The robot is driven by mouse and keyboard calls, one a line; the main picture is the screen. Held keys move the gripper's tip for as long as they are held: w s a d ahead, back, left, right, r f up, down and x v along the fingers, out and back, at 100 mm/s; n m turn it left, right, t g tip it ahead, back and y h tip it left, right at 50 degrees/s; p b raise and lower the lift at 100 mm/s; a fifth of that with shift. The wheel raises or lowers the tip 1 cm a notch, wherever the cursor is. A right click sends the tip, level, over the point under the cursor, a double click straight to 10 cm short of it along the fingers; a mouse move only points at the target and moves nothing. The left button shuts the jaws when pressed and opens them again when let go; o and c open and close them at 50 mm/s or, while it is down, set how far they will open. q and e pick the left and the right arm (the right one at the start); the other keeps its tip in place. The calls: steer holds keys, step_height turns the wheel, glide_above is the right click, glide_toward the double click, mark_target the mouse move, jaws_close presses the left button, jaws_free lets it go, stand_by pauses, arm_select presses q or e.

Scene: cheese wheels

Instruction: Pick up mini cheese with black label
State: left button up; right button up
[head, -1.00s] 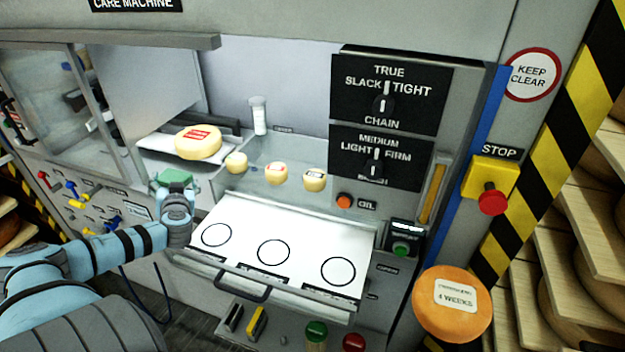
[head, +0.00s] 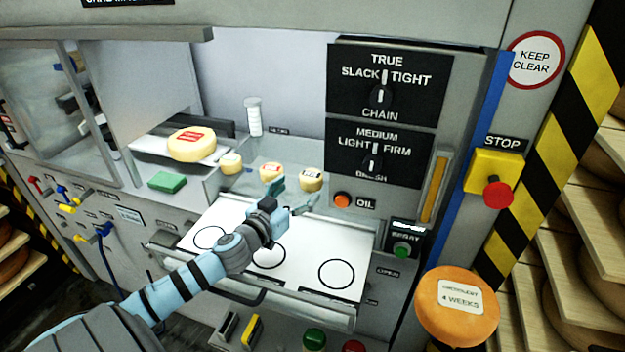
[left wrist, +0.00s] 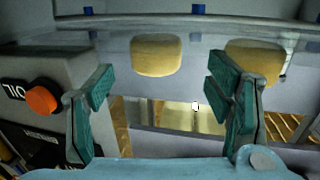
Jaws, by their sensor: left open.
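Three mini cheeses stand in a row at the back of the machine's recess. The right one (head: 311,179) has a small dark label on top, the middle one (head: 271,171) a reddish label, and the left one (head: 231,163) a label too small to read. My left gripper (head: 292,195) is open and empty, just in front of the middle and right cheeses. In the left wrist view, the picture is turned over; the dark-labelled cheese (left wrist: 156,55) lies beyond the gap between the fingers (left wrist: 165,100), and another cheese (left wrist: 254,60) is beyond the right finger. My right gripper is out of view.
A white panel with black circles (head: 338,274) lies below the arm. The orange oil button (head: 342,200) is right of the cheeses.

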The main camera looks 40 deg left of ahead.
mark_target(306, 183)
arm_select(q)
steer(key=w+p, duration=0.1)
steer(key=w, duration=0.1)
steer(key=w+r+p, duration=0.1)
steer(key=w+p, duration=0.1)
steer(key=w, duration=0.1)
steer(key=shift+a+p, duration=0.1)
steer(key=shift+p, duration=0.2)
steer(key=shift+w+f, duration=0.1)
steer(key=shift+w, duration=0.1)
steer(key=shift+f, duration=0.15)
steer(key=shift+c, duration=0.4)
steer(key=c, duration=1.2)
